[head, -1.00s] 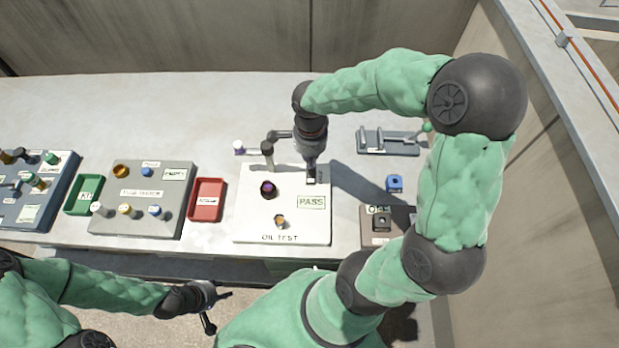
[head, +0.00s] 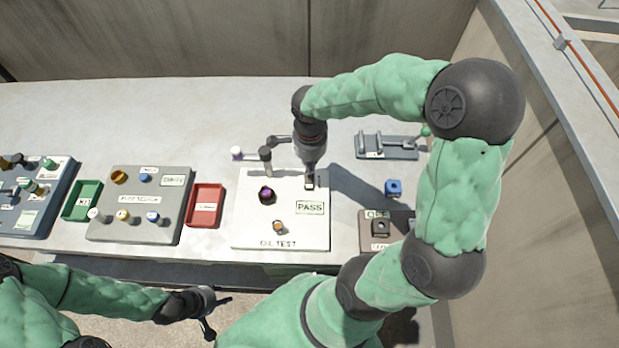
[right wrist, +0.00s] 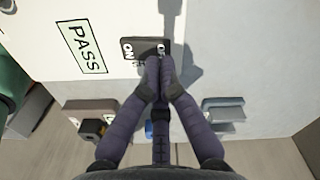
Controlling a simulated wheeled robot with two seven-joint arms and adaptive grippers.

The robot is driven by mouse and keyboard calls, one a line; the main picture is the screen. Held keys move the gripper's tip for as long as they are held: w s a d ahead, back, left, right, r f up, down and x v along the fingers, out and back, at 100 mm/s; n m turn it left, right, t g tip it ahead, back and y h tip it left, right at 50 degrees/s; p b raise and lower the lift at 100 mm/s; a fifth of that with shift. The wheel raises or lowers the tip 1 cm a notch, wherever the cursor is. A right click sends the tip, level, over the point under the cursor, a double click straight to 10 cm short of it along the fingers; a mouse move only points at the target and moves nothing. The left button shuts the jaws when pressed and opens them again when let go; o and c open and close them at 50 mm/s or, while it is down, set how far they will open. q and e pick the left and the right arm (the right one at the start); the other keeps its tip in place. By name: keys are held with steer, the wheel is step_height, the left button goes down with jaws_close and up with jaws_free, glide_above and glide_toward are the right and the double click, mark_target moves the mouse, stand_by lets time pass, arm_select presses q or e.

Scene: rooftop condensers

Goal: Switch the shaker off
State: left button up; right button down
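The white OIL TEST panel (head: 290,235) carries a small dark switch (right wrist: 138,44) near its upper right corner. In the right wrist view its plate reads ON at the left; the lettering at the right is partly covered by my fingers. The switch also shows in the head view (head: 309,186). My right gripper (right wrist: 160,62) is shut and empty, its fingertips together over the switch's right part; whether they touch is unclear. The switch's position is hidden. My left gripper (head: 221,314) is open and empty in front of the bench.
The panel also has a PASS display (head: 310,208), a purple-topped knob (head: 267,194) and an orange-topped knob (head: 278,227). A red tray (head: 205,206) stands to its left.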

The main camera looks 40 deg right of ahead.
steer(key=shift+f+b, duration=1.05)
steer(key=shift+f, duration=0.2)
stand_by(1.1)
steer(key=shift+r+p, duration=2.5)
steer(key=shift+r, duration=1.1)
steer(key=shift+a+f, duration=0.1)
